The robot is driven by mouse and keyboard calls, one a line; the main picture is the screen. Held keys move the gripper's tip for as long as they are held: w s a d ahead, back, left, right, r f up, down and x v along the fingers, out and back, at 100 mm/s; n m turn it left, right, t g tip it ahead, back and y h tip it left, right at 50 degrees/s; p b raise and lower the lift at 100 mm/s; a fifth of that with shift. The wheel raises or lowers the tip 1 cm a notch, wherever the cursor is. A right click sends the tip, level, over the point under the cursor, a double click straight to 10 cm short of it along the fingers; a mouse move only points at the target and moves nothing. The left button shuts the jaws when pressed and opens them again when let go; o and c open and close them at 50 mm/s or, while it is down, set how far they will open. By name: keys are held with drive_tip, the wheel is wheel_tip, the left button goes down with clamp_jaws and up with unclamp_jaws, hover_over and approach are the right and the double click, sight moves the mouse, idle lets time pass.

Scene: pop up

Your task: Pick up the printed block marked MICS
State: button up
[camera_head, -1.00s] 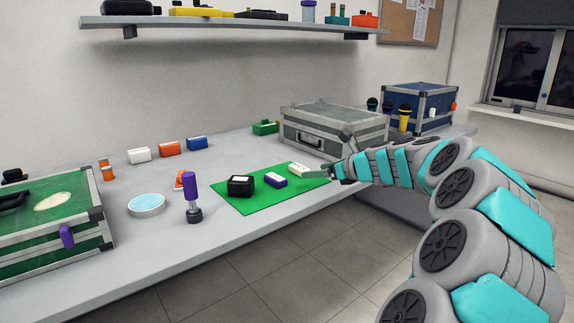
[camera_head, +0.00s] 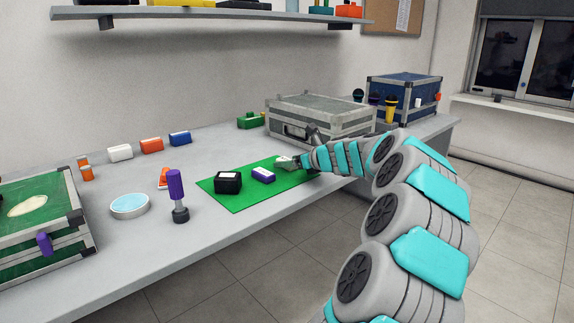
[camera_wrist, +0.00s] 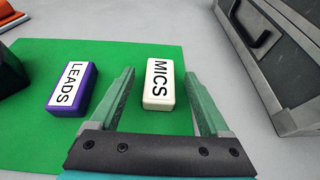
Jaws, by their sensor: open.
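The cream block marked MICS (camera_wrist: 159,84) lies on the green mat (camera_wrist: 28,143) in the wrist view, its label facing up. My gripper (camera_wrist: 167,85) is open, with one finger on each side of the block's near part and a gap on both sides. I cannot tell how high the fingers are above the mat. In the head view my gripper (camera_head: 292,163) is over the right part of the mat and mostly hides the block. The purple block marked LEADS (camera_wrist: 72,89) lies left of my left finger; it also shows in the head view (camera_head: 263,175).
A black block (camera_head: 228,182) sits on the mat's left. A grey case (camera_head: 320,117) stands behind my gripper. A purple-handled tool (camera_head: 176,190) stands upright left of the mat, near a round blue-topped dish (camera_head: 130,205).

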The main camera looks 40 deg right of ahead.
clamp_jaws()
idle(0.6)
